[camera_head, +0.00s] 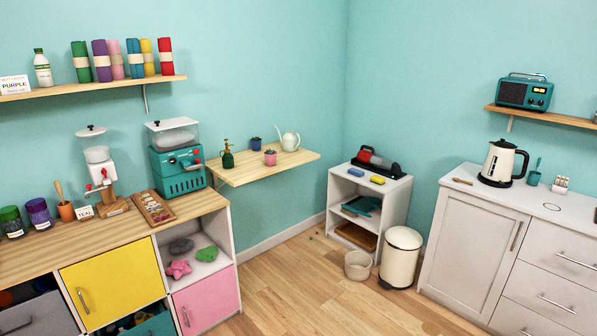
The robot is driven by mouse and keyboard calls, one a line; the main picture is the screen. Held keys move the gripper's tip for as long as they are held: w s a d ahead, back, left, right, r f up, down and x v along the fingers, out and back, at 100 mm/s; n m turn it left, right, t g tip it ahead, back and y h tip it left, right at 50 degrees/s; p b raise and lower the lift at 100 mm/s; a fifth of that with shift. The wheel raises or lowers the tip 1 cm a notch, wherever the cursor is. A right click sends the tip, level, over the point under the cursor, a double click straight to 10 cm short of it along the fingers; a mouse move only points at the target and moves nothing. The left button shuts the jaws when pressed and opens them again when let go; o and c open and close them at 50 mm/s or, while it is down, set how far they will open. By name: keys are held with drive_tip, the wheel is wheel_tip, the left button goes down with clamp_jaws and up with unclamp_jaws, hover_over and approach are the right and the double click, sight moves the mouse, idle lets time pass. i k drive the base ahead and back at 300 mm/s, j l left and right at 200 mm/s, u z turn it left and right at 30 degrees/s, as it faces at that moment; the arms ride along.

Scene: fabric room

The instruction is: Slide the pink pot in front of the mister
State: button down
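The pink pot (270,159) holds a small plant and stands upright on the wooden wall shelf (240,177), near its middle. The mister (228,155) is a dark green bottle with a brass-coloured spray top, at the left part of the same shelf. The pink pot is to the right of the mister, with a gap between them. My gripper is not in view.
A blue pot (256,144) stands behind the pink pot, and a white watering can (289,140) is at the back right. A teal machine (178,172) on the counter stands close left of the shelf. The shelf's front and right areas are bare.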

sight(271, 158)
drive_tip(key=i, duration=1.95)
drive_tip(key=i+l+u, duration=0.1)
drive_tip(key=i+u, duration=0.15)
drive_tip(key=i, duration=0.3)
drive_tip(key=i+l+u, duration=0.2)
drive_tip(key=i, duration=0.3)
drive_tip(key=i+l+u, duration=0.25)
drive_tip(key=i, duration=0.25)
drive_tip(key=i+l+u, duration=0.2)
drive_tip(key=i, duration=0.3)
drive_tip(key=l, duration=0.1)
